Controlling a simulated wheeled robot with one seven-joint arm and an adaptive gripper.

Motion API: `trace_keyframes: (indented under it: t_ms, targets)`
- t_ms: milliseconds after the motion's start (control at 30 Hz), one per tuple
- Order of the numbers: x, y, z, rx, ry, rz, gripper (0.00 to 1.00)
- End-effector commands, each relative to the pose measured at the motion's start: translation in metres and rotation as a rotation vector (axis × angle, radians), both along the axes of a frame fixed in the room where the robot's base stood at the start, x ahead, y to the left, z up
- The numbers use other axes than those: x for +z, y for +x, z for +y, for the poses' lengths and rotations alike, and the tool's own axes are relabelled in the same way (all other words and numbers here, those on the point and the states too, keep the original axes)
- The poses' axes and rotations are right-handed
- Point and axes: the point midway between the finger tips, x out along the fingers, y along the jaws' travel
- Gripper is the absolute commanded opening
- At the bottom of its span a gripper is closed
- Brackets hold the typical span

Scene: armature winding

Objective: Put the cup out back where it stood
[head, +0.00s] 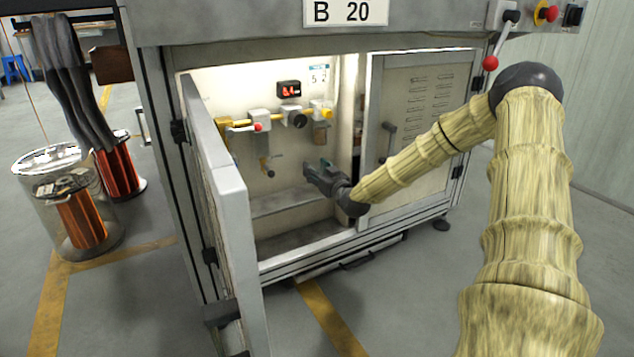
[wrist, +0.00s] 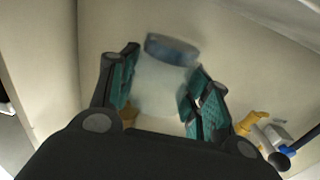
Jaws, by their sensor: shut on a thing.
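My gripper (head: 315,172) is inside the open cabinet, in front of its pale back wall and below the yellow air line. In the wrist view, my gripper (wrist: 164,66) has its two teal-padded fingers on either side of a pale, cloudy cup (wrist: 160,88). The cup has a blue-grey round end (wrist: 172,49) and is held between the pads. In the head view I cannot make the cup out at the gripper.
The air line (head: 262,122) carries valves and a brown bowl (head: 320,132). A red display (head: 289,89) is above. The left cabinet door (head: 225,200) stands open; the right vented door (head: 412,130) borders the opening. Copper coils (head: 80,218) stand at left.

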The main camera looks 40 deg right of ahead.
Motion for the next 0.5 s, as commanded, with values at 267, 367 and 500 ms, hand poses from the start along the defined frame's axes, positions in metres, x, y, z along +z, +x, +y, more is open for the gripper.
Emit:
trace_keyframes:
  t_ms: [267, 367, 500]
  targets:
    - [-0.031, 0.002, -0.002, -0.001, 0.002, 0.001, 0.27]
    - [-0.036, 0.002, -0.002, 0.000, 0.001, 0.000, 0.27]
    - [-0.036, 0.002, -0.002, 0.000, 0.000, 0.000, 0.27]
